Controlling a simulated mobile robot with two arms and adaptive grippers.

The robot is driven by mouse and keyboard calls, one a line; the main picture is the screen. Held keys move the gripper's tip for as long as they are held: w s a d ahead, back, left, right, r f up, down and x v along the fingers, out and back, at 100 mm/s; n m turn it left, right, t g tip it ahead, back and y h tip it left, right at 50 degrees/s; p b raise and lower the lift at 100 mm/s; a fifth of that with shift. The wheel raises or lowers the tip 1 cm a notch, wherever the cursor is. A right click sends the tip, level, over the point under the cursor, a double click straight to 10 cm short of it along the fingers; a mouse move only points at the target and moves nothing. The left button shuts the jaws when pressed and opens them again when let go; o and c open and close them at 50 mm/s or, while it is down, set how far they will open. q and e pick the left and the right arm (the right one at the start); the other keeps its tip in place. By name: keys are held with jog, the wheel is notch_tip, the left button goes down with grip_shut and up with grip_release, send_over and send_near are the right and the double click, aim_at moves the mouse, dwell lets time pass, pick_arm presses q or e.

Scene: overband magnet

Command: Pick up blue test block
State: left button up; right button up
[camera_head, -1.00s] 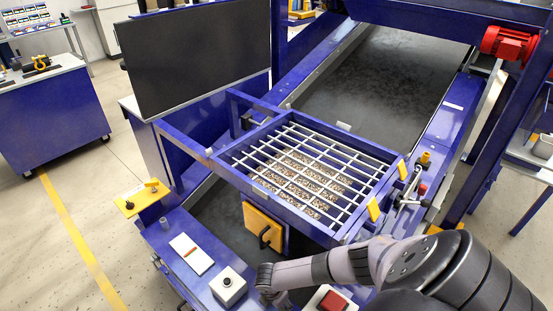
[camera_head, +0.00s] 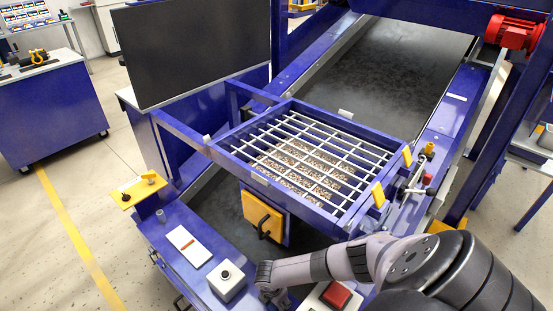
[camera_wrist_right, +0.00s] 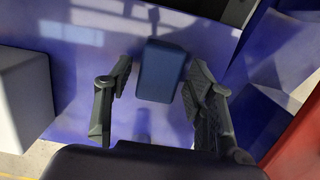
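The blue test block (camera_wrist_right: 162,70) stands on the blue surface in the right wrist view, ahead of my right gripper (camera_wrist_right: 156,88). The gripper is open, with one black finger on each side of the block's near part. A small gap shows on the left; on the right the finger is very close, and I cannot tell whether it touches. In the head view my right gripper (camera_head: 270,290) points down at the front ledge, partly cut off by the lower edge, and the block is hidden there. My left gripper is in no view.
A white button box (camera_head: 227,280) stands left of my right gripper, and a red button (camera_head: 337,295) on its right. A white plate (camera_head: 189,246) lies further left on the ledge. Behind are a yellow hatch with a handle (camera_head: 262,217) and a barred grate (camera_head: 300,160).

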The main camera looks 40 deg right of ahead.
jog(key=c, duration=0.7)
jog(key=shift+r, duration=0.1)
jog(key=shift+r+p, duration=10.6)
jog(key=shift+r, duration=3.3)
jog(key=shift+a, duration=0.1)
